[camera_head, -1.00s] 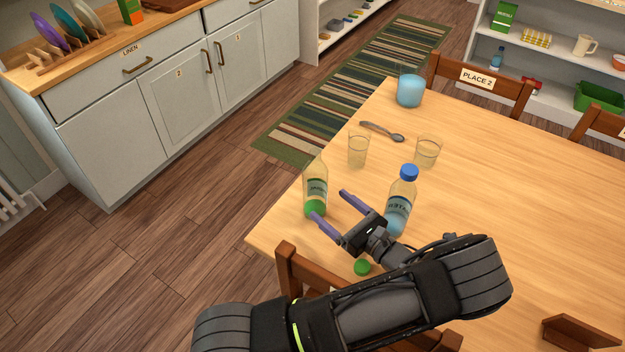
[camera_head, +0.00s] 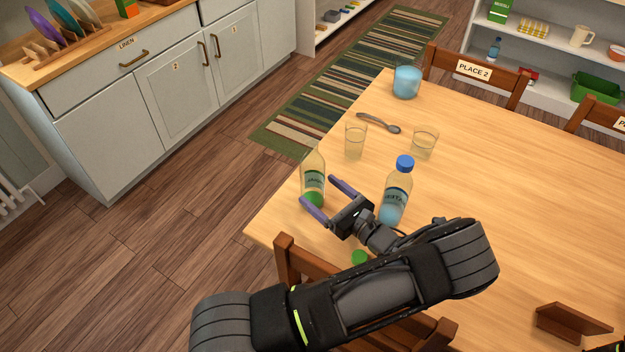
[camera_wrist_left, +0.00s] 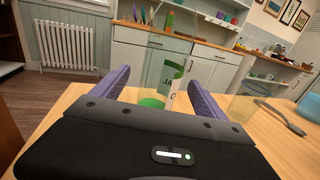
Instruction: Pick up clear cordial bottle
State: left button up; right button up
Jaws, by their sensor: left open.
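The clear cordial bottle (camera_head: 314,166) stands upright near the table's left edge, with a label and green at its base. My left gripper (camera_head: 319,189) is open, its purple fingers pointing at the bottle's lower part from the near side. In the left wrist view the bottle (camera_wrist_left: 171,84) shows between the two spread fingers (camera_wrist_left: 158,79), and its lower part is partly hidden by the gripper body. I cannot tell whether the fingers touch it. My right gripper is not in view.
A water bottle (camera_head: 397,190) with a blue cap stands close right of my gripper. A green cap (camera_head: 359,258) and a chair (camera_head: 290,262) are near my arm.

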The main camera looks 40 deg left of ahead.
aim_at(319, 163)
pick_arm(q)
jog(key=a, duration=0.2)
jog(key=w+a+p, duration=0.1)
jog(key=a, duration=0.1)
jog(key=shift+a+f, duration=0.15)
jog(key=shift+a, duration=0.1)
jog(key=shift+c, duration=0.4)
jog(key=c, duration=1.5)
jog(key=shift+o, duration=0.2)
notch_tip(319, 163, up, 10)
jog(key=shift+r+b, duration=0.1)
jog(key=shift+b, duration=0.2)
